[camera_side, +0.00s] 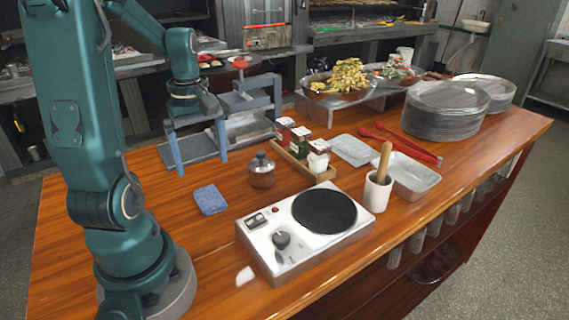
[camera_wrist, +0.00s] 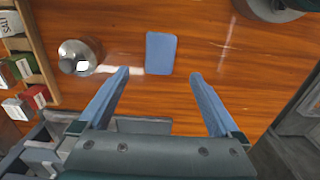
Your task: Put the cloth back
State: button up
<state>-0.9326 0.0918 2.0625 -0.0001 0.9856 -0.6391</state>
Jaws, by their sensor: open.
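A blue cloth (camera_side: 210,199), flat and roughly rectangular, lies on the wooden counter left of the hot plate. In the wrist view the cloth (camera_wrist: 160,53) lies ahead of and between my fingertips, with bare wood around it. My gripper (camera_side: 200,166) points down above the counter, behind the cloth in the side view. Its two blue-grey fingers are wide apart with nothing between them. In the wrist view my gripper (camera_wrist: 160,73) is open and apart from the cloth.
A hot plate (camera_side: 305,228), a lidded jar (camera_side: 262,170) and a wooden condiment rack (camera_side: 296,162) stand right of the cloth. A grey metal stand (camera_side: 250,128) is close behind my gripper. Stacked plates (camera_side: 440,115) stand farther right. The counter left of the cloth is clear.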

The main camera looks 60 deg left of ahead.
jog(key=d+r+m+t, duration=0.2)
jog(key=d+r+m, duration=0.1)
jog(key=d+m, duration=0.6)
jog(key=d+r+m+t, duration=0.3)
jog(key=d+m, duration=0.6)
jog(key=d, duration=0.1)
jog(key=shift+s+d+t, duration=0.15)
jog(key=shift+s+t, duration=0.1)
jog(key=shift+t, duration=0.05)
